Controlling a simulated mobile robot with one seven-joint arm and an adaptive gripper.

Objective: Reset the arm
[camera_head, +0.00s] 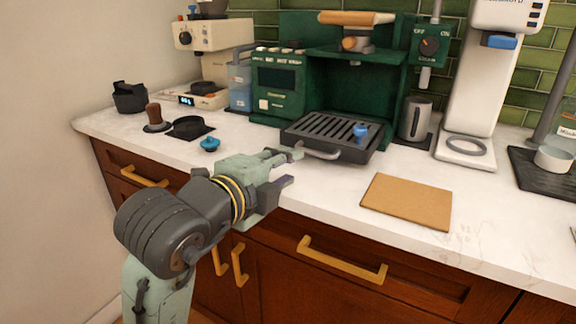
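My gripper (289,168) is at the end of my pale green and dark grey arm, over the front edge of the white counter. Its two fingers are spread apart. I see nothing held between them. One finger appears close to the curved handle of the black drip tray in the picture; I cannot tell whether they touch. My arm (170,225) reaches up from the lower left, bent at a large dark joint.
The green espresso machine (293,52) stands behind the slatted drip tray (330,133). A blue-topped knob (210,143) sits left of my gripper. A brown board (407,201) lies to the right. Wooden drawers with brass handles (342,263) are below the counter.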

